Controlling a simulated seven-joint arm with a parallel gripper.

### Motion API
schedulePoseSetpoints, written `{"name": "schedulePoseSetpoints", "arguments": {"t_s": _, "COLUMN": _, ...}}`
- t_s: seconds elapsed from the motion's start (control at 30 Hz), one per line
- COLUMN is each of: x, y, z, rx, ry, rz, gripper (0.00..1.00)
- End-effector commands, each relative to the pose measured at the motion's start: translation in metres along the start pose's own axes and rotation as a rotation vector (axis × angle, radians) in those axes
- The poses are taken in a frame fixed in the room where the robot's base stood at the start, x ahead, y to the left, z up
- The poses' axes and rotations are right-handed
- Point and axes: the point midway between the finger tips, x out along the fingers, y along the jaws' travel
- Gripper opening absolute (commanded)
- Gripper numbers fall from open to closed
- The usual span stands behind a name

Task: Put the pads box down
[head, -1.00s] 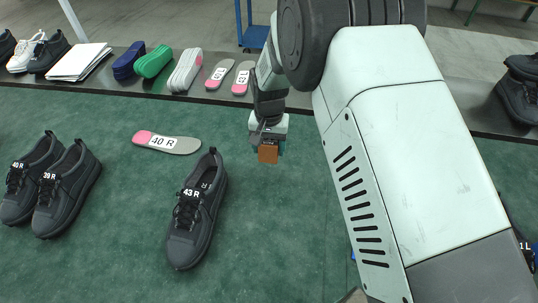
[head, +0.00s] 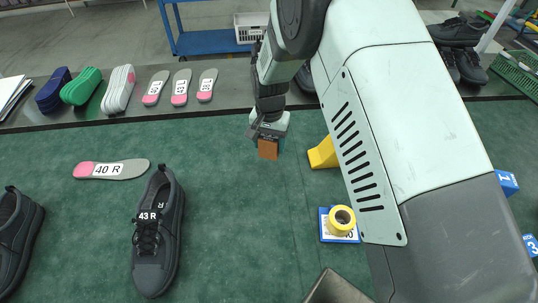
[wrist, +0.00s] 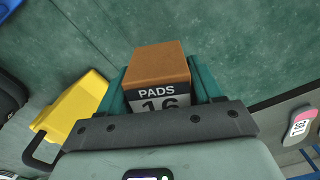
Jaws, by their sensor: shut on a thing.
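The pads box (head: 268,149) is a small brown box. In the wrist view its white label (wrist: 158,101) reads "PADS" and "16". My gripper (head: 269,138) is shut on the box, with a teal finger on each side of it in the wrist view. The box hangs below the gripper over the green mat (head: 230,230). I cannot tell from these views whether its underside touches the mat.
A yellow object (head: 323,153) lies close to the right of the box. A yellow ring (head: 341,220) sits on a blue-edged card. A shoe marked 43 R (head: 158,235) and an insole marked 40 R (head: 112,169) lie left.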

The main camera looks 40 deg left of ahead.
Motion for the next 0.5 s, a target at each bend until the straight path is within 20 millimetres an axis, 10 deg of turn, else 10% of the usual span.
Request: {"name": "schedulePoseSetpoints", "arguments": {"t_s": 0.5, "x": 0.051, "y": -0.001, "z": -0.001, "rx": -0.003, "ry": 0.003, "rz": -0.001, "gripper": 0.33}}
